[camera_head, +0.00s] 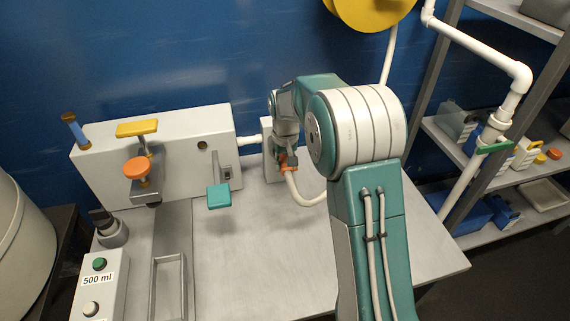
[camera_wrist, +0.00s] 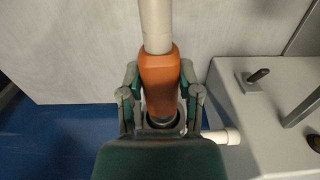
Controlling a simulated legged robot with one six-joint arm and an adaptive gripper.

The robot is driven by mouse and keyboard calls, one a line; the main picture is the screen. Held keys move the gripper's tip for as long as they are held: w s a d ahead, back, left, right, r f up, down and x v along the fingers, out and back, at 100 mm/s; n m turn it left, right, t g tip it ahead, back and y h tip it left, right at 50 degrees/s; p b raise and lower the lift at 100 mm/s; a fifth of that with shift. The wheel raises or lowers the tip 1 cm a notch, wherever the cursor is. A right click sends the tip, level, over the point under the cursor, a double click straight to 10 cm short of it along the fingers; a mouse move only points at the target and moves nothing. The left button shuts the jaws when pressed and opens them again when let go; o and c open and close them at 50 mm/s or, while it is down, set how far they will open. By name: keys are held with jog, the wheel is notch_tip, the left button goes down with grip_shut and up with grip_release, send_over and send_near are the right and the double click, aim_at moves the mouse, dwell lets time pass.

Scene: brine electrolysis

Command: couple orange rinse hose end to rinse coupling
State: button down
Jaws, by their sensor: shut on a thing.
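The orange hose end (camera_wrist: 160,80) sits between the two fingers of my gripper (camera_wrist: 160,92) in the wrist view, with its pale hose (camera_wrist: 155,25) running up out of the picture. My gripper is shut on it. A dark ring with a metallic rim (camera_wrist: 163,120) shows at the hose end's lower tip; I cannot tell whether it is the rinse coupling or whether they are joined. In the head view the orange hose end (camera_head: 290,163) is small and partly covered by my gripper (camera_head: 284,160), close beside a pale upright block (camera_head: 268,152). The white hose (camera_head: 310,200) curves down and right.
A pale box (camera_head: 160,165) with orange and yellow knobs and a teal-handled lever (camera_head: 218,196) stands left. A white pipe (camera_head: 250,140) links it toward the upright block. Shelving (camera_head: 500,150) stands right; a blue wall is behind.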

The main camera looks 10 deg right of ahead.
jog(key=shift+w, duration=0.55)
dwell(0.4)
jog(key=shift+c, duration=1)
grip_release()
jog(key=shift+r, duration=0.1)
notch_tip(320, 180, up, 12)
jog(key=s+r+t, duration=0.2)
jog(key=s+r, duration=0.2)
jog(key=s, duration=0.8)
jog(key=s+r+t, duration=0.2)
jog(key=s+r, duration=0.2)
jog(key=s, duration=0.9)
jog(key=s+f+t, duration=0.1)
jog(key=s+f, duration=0.3)
jog(key=s, duration=0.4)
jog(key=shift+t, duration=0.4)
